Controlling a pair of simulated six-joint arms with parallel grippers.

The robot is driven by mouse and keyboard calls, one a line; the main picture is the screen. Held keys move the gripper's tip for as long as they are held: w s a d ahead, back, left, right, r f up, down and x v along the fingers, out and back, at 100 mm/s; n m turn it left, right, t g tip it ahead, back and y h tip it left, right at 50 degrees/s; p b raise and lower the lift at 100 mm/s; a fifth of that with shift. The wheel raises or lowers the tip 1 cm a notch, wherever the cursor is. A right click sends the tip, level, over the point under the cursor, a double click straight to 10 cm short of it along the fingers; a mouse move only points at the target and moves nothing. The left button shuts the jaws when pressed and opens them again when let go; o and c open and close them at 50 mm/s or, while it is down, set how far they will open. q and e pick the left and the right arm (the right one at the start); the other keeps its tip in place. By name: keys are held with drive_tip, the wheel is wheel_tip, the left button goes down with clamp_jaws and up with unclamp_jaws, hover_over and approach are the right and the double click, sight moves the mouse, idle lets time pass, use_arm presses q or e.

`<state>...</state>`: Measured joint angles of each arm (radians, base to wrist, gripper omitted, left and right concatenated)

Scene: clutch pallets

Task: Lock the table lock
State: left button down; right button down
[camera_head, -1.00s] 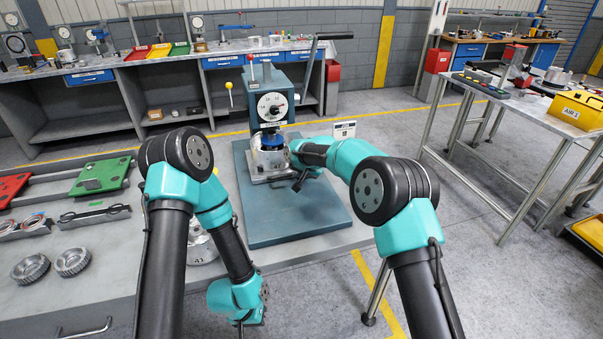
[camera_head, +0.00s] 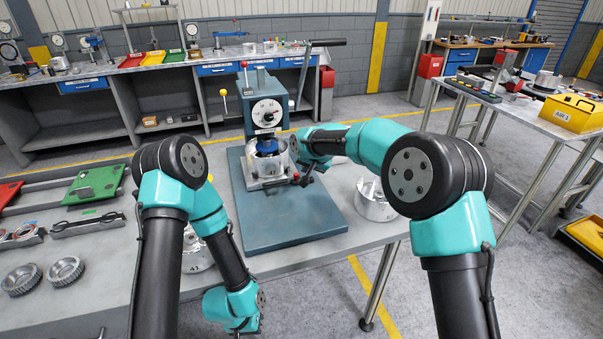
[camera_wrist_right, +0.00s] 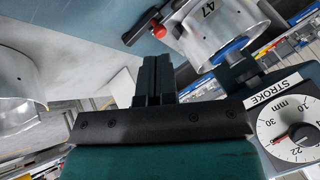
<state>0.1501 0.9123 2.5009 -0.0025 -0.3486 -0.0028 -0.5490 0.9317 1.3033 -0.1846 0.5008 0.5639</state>
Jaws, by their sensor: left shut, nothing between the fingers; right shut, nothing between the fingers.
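The press (camera_head: 267,112) stands on a blue-grey base plate (camera_head: 300,215). A silver fixture (camera_head: 268,172) with a blue ring sits under it. In the right wrist view, a silver cylinder marked 47 (camera_wrist_right: 210,22) has a small black lever with a red end (camera_wrist_right: 158,30) beside it, probably the table lock. My right gripper (camera_wrist_right: 158,62) is shut and empty, its fingertips near that lever; I cannot tell whether they touch. In the head view it is at the fixture's right side (camera_head: 304,178). My left gripper (camera_head: 240,329) is low over the bench's front edge, shut, mostly hidden.
A loose silver cylinder (camera_head: 374,200) stands on the bench, right of the base plate. Another (camera_head: 196,252) is partly behind my left arm. Two gears (camera_head: 66,270), a green tray (camera_head: 96,182) and a red tray lie at left.

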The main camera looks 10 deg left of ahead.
drive_tip(key=v, duration=0.7)
drive_tip(key=shift+r, duration=0.15)
drive_tip(key=shift+s, duration=0.1)
drive_tip(key=x, duration=1.4)
drive_tip(key=shift+d, duration=0.1)
